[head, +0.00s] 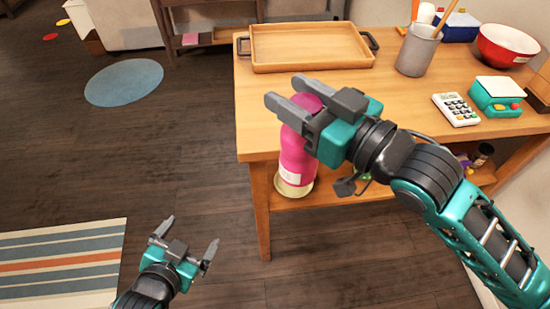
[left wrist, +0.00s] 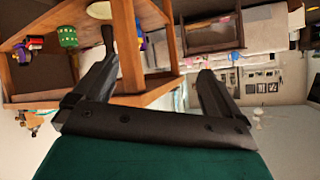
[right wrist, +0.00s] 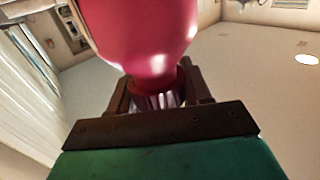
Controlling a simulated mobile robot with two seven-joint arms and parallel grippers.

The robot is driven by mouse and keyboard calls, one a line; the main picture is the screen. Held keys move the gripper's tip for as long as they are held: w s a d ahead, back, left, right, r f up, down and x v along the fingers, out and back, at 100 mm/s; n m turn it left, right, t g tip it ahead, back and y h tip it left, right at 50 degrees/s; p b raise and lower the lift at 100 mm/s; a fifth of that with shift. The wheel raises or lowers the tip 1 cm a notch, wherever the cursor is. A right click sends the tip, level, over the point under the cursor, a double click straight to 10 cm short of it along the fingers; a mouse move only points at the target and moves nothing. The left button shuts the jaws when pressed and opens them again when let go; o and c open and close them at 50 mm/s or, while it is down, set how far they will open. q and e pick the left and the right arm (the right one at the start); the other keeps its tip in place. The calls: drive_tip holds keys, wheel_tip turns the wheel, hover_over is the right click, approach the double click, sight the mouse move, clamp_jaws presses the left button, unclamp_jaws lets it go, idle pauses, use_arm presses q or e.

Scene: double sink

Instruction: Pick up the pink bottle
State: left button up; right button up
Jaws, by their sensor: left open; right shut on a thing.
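The pink bottle (head: 297,155) is upright in front of the wooden table's near left corner, with a pale label and a gold base. My right gripper (head: 288,95) is shut on the bottle near its top, part of which the fingers hide. In the right wrist view, the pink bottle (right wrist: 140,30) rises from between the fingers, with its narrow end in the jaws. My left gripper (head: 190,235) is open and empty, low over the floor to the left of the table. In the left wrist view, nothing is between its fingers.
The wooden table (head: 420,90) bears a wooden tray (head: 308,46), a grey utensil cup (head: 418,52), a calculator (head: 456,109), a teal scale (head: 496,98) and a red bowl (head: 507,45). A lower shelf (head: 335,195) sits beneath. The floor on the left is mostly clear, with a striped rug (head: 62,262).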

use_arm(q)
drive_tip(key=w+d+r+m+t+h, duration=0.1)
drive_tip(key=w+d+r+m+h, duration=0.15)
drive_tip(key=d+r+m, duration=0.55)
drive_tip(key=m+t+h, duration=0.1)
drive_tip(key=m+h, duration=0.5)
drive_tip(key=m, duration=2.3)
approach(291, 159)
drive_tip(key=x, duration=0.3)
drive_tip(key=shift+x, duration=0.75)
drive_tip(key=x, duration=1.1)
drive_tip(key=shift+c, duration=0.3)
